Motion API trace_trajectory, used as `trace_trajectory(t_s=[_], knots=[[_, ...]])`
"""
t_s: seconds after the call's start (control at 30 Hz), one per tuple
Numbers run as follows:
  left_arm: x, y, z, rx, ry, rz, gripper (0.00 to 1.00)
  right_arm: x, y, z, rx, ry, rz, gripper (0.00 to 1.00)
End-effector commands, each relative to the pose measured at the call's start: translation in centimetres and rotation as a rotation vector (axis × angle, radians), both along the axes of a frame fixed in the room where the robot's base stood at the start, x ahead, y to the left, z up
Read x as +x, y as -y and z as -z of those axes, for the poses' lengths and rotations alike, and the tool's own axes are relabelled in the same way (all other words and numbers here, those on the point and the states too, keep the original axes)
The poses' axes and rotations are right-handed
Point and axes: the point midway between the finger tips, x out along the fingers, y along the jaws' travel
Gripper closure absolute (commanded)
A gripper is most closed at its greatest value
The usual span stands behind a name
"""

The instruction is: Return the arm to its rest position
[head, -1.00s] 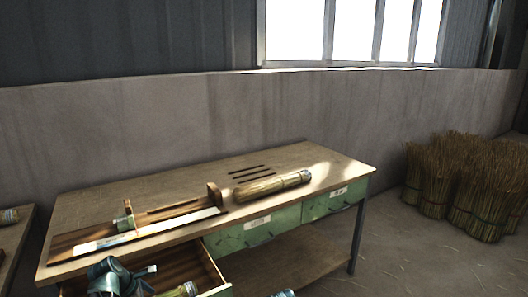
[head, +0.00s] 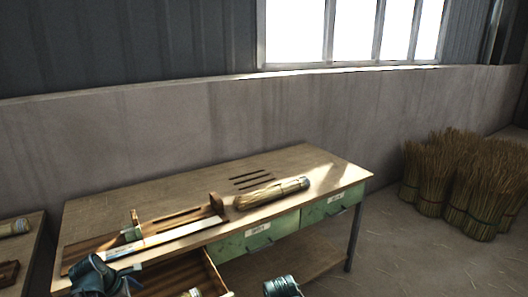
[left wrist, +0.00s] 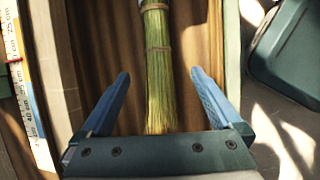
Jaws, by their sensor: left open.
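My left gripper (left wrist: 160,73) is open and empty in the left wrist view. It is over the open drawer (head: 172,272). A straw bundle (left wrist: 158,60) with bands around it lies in the drawer, beneath and between the fingers; its end shows at the bottom of the head view (head: 192,293). My left arm (head: 95,276) shows at the lower left of the head view, in front of the workbench. A teal part of what looks like my right arm (head: 282,287) shows at the bottom edge; its gripper is not visible.
The workbench (head: 120,196) bears a wooden jig with a ruler (head: 165,236) and another bound straw bundle (head: 271,192) by slots. A side table (head: 32,245) stands at far left. Straw sheaves (head: 470,190) stand on the floor at right.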

Motion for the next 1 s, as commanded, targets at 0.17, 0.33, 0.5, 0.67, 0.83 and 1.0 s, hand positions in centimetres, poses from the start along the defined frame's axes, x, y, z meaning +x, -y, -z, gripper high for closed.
trace_trajectory(t_s=[0.17,0.33,0.5,0.67,0.83,1.0], knots=[[0.2,0.1,1.0,0.000,0.000,0.001,0.01,0.0,0.0,1.0,0.000,0.000,0.000,0.00],[1.0,0.6,2.9,0.000,0.001,0.001,0.01,0.0,0.0,2.9,0.000,0.000,0.000,0.00],[1.8,1.1,5.0,0.000,0.001,0.001,0.01,0.0,0.0,5.0,0.000,0.000,0.000,0.00],[2.6,1.7,7.0,0.000,0.001,0.001,0.01,0.0,0.0,7.0,0.000,0.000,0.000,0.00],[3.5,2.2,9.0,0.000,0.001,0.001,0.01,0.0,0.0,9.1,0.000,0.000,0.000,0.00],[4.2,2.8,10.8,0.000,0.001,0.001,0.01,0.0,0.0,10.8,0.000,0.000,0.000,0.00]])
